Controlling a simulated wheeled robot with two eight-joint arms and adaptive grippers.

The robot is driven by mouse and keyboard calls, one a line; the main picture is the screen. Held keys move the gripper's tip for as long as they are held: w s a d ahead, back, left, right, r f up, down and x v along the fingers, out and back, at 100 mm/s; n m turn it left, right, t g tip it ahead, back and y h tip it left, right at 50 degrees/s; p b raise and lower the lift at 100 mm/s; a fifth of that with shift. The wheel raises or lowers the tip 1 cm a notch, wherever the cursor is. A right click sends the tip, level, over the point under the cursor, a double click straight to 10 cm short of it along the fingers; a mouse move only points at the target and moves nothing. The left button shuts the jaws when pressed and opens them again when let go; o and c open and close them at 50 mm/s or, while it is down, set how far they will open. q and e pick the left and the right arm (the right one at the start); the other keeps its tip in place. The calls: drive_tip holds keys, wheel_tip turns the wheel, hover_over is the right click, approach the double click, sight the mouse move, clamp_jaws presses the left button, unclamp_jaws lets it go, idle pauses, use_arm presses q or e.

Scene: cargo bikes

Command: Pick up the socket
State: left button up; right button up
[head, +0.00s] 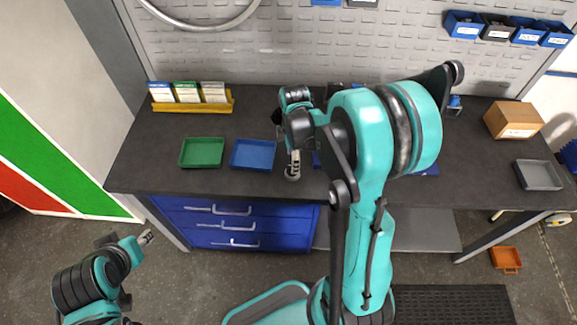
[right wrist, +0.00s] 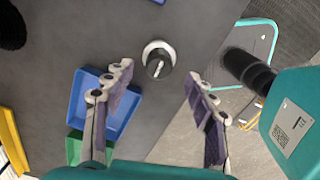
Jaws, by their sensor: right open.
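The socket (right wrist: 158,52) is a round silvery piece with a dark opening, on the dark worktop in the right wrist view. It also shows in the head view (head: 292,174), near the worktop's front edge and right of the blue tray. My right gripper (right wrist: 160,82) is open and empty. Its two fingers are spread, and the socket appears in the gap just ahead of the fingertips. In the head view my right gripper (head: 294,158) is over the socket; its arm hides part of the bench. My left gripper (head: 146,238) is low in front of the bench, away from the socket.
A green tray (head: 202,153) and a blue tray (head: 253,155) lie left of the socket. A yellow rack (head: 192,106) with packets stands behind them. A cardboard box (head: 513,120) and a grey tray (head: 539,175) are on the right. Blue drawers (head: 235,224) are below the worktop.

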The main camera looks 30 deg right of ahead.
wheel_tip(320, 180, down, 5)
drive_tip(key=shift+w+a+f+b, duration=0.1)
drive_tip(key=shift+f+b, duration=0.1)
drive_tip(key=shift+b, duration=0.65)
clamp_jaws()
